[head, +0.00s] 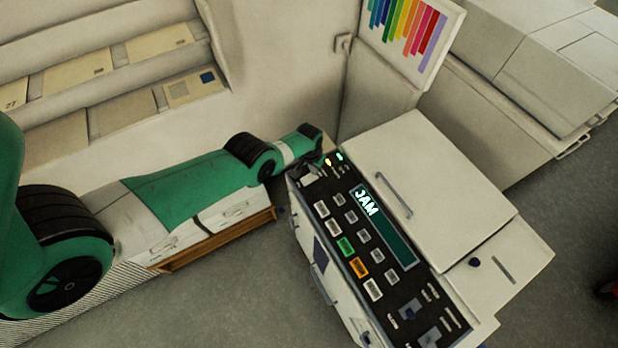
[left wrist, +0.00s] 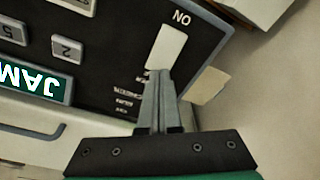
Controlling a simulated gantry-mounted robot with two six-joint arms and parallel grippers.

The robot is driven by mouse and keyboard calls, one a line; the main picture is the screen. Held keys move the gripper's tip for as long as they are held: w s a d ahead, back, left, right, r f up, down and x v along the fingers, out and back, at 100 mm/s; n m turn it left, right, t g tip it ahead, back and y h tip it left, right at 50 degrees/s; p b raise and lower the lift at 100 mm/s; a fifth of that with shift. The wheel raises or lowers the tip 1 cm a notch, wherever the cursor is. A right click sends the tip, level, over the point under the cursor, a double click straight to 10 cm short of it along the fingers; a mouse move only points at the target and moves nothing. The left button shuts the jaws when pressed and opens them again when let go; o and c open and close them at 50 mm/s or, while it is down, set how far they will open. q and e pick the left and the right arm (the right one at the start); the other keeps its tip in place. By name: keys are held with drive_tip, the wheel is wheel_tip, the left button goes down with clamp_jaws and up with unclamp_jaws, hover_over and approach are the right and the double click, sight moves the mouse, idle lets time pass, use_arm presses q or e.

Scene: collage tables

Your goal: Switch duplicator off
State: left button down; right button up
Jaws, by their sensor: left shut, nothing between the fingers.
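The duplicator (head: 430,180) is a cream machine with a black control panel (head: 388,292) and a lit display (head: 385,230) reading JAM. In the left wrist view the display (left wrist: 35,82) shows upside down. A pale switch (left wrist: 166,47) marked ON sits at the panel's corner. My left gripper (left wrist: 158,75) is shut and empty, its fingertips at the switch's lower edge in that view. I cannot tell whether they touch it. In the head view the left gripper (head: 310,168) is over the panel's far left corner and partly hides the switch. My right gripper is not in view.
Number keys, a green key (head: 346,246) and an orange key (head: 358,268) line the panel. A handle (head: 394,195) lies on the lid. Shelves (head: 110,90) stand at left, a color chart (head: 410,35) behind. Grey floor (head: 220,300) is clear in front.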

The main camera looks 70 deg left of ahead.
sight(313, 176)
use_arm(q)
drive_tip(key=shift+f+b, duration=0.95)
idle(0.9)
wheel_tip(313, 176, up, 7)
drive_tip(key=p, duration=0.7)
drive_tip(key=shift+r, duration=0.15)
idle(0.3)
